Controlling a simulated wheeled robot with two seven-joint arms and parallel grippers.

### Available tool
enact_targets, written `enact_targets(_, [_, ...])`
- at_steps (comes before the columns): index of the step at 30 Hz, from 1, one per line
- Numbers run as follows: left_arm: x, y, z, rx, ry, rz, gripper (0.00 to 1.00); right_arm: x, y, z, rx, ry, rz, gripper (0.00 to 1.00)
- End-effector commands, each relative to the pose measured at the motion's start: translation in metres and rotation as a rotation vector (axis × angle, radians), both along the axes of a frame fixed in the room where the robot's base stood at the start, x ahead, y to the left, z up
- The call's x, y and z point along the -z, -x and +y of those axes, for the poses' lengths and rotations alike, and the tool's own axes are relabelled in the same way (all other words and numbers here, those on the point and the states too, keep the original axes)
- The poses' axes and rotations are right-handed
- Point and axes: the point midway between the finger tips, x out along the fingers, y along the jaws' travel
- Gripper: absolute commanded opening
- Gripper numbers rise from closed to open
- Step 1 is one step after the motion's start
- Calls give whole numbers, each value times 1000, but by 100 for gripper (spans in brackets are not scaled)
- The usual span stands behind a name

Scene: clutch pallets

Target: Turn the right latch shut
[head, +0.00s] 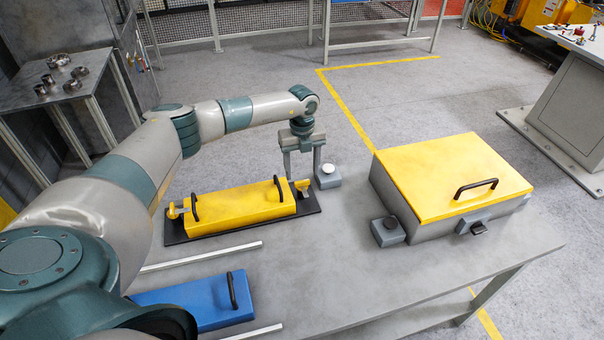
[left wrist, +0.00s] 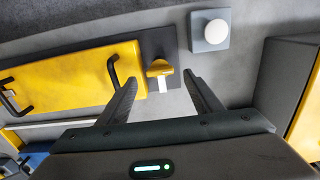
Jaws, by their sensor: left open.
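The yellow pallet (head: 240,206) lies on a dark base plate (head: 235,226) on the grey table, with a black handle near each end. The right latch (head: 302,185) is a small yellow piece at the plate's right end. In the left wrist view the right latch (left wrist: 159,69) lies across a white strip, beside the yellow block. My left gripper (head: 302,178) points down at this latch. Its fingers are open, one on each side of it, with gaps showing in the left wrist view (left wrist: 160,82). Contact cannot be seen. My right gripper is not in view.
The left latch (head: 175,210) is at the plate's other end. A grey box with a round white button (head: 327,169) stands close right of the gripper. A yellow-lidded grey case (head: 455,178) is farther right. A blue block (head: 190,300) lies between metal rails in front.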

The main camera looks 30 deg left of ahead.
Motion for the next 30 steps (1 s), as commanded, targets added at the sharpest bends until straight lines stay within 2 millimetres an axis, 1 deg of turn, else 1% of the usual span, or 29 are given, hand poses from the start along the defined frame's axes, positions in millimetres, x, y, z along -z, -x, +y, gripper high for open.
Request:
enact_targets(1, [6, 1, 0, -2, 0, 4, 59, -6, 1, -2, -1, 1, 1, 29])
enact_targets(4, [20, 0, 0, 0, 0, 1, 59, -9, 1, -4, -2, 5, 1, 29])
enact_targets(9, [36, 0, 0, -1, 0, 0, 59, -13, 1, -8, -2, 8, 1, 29])
enact_targets(14, [42, 0, 0, 1, -1, 0, 59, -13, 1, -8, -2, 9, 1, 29])
enact_targets(21, [42, 0, 0, 0, -1, 0, 59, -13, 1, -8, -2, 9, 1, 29])
enact_targets(22, [42, 0, 0, 0, -1, 0, 55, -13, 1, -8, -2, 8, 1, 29])
enact_targets(23, [42, 0, 0, 0, -1, -1, 47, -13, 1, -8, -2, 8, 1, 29])
enact_targets(24, [42, 0, 0, 0, -1, -1, 38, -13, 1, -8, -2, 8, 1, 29])
enact_targets(26, [42, 0, 0, 0, -1, -1, 24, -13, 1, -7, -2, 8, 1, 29])
enact_targets(27, [42, 0, 0, 0, -1, -1, 18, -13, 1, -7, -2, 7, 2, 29])
enact_targets(30, [42, 0, 0, 0, -1, 0, 18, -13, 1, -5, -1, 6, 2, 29])
